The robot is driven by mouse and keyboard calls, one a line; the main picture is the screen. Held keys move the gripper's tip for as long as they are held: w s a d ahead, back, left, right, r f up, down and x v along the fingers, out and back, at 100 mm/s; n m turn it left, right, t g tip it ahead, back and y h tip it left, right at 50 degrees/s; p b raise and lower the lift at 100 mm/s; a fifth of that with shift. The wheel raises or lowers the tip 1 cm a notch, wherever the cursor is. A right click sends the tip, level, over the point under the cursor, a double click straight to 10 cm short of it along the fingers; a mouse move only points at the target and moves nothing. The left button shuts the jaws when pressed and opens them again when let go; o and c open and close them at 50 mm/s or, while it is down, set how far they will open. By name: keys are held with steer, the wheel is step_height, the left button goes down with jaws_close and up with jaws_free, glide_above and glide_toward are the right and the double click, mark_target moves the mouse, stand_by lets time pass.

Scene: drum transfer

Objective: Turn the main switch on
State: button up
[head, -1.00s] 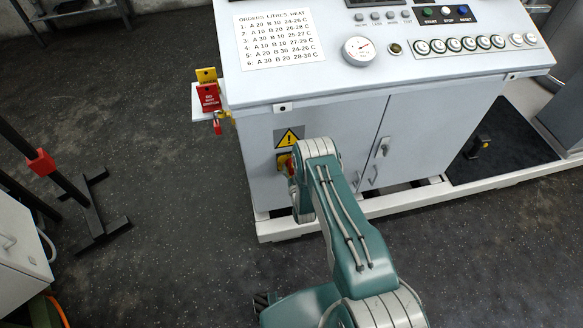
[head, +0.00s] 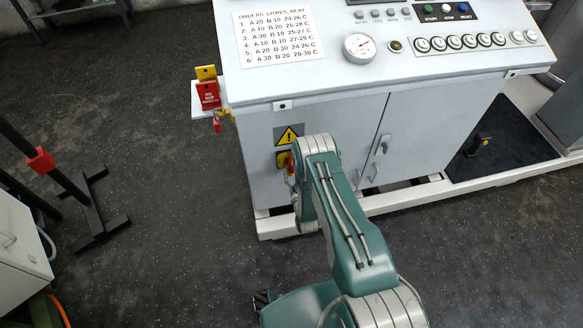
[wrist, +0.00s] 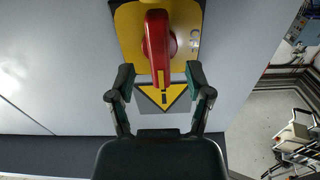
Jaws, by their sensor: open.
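The main switch is a red handle (wrist: 157,45) on a yellow plate (wrist: 127,30) on the cabinet front. In the wrist view the handle stands upright in the picture, and its lower end has a yellow stripe. My gripper (wrist: 160,76) is open, with one finger on each side of the handle's lower end and a visible gap on both sides. Whether the fingertips reach the handle's depth I cannot tell. In the head view only a bit of the yellow plate (head: 283,160) shows. My arm hides most of the switch and the gripper there.
A yellow warning triangle (head: 288,136) is on the cabinet (head: 345,130) by the switch. A red tag (head: 208,95) and padlocks hang at the cabinet's left corner. A black stand (head: 85,200) with a red clamp is at the left. The floor between is clear.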

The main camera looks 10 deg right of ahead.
steer(key=s, duration=0.8)
